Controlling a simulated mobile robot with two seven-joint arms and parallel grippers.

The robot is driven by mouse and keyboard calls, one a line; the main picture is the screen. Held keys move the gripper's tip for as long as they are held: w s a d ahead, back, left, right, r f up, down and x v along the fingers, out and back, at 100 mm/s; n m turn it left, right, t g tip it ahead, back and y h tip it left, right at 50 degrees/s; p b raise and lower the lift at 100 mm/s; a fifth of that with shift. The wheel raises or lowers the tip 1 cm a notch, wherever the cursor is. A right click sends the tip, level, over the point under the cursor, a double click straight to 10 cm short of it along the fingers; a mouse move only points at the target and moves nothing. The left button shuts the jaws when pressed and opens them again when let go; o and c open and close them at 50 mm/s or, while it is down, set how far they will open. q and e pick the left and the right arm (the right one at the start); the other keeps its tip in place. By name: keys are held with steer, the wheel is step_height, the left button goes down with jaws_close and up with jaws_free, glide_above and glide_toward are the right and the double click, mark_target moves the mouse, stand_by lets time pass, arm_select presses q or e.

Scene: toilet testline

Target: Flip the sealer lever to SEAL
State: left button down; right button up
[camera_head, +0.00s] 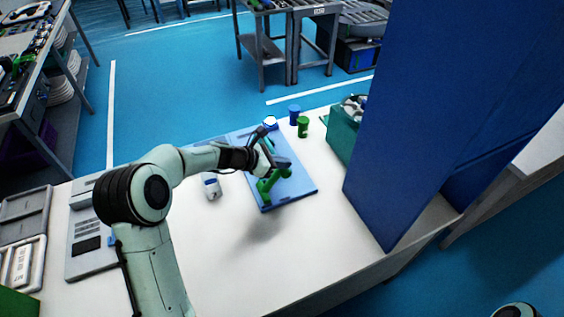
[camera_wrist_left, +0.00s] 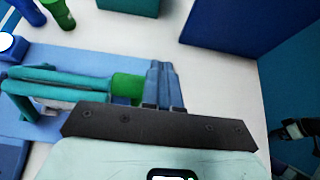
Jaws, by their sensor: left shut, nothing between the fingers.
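A blue base plate (camera_head: 302,188) on the white table carries a teal and green fixture (camera_head: 272,183) with a green bar; I take it for the sealer and its lever. My left gripper (camera_head: 284,164) is over this plate, at the fixture. In the left wrist view its fingers (camera_wrist_left: 164,86) are shut and empty. They stand right beside the green end (camera_wrist_left: 128,87) of two teal bars (camera_wrist_left: 70,85). I cannot tell whether they touch. No SEAL marking is readable. My right gripper is not clearly visible.
A white bottle (camera_head: 211,186) stands left of the plate. A blue cup (camera_head: 294,115) and a green cup (camera_head: 303,127) stand behind it. A teal bin (camera_head: 343,133) and a tall blue panel (camera_head: 450,90) bound the right. The table front is clear.

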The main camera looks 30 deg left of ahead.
arm_select(q)
steer(key=shift+s+a, duration=0.1)
steer(key=v, duration=1.3)
steer(key=shift+s+r, duration=0.1)
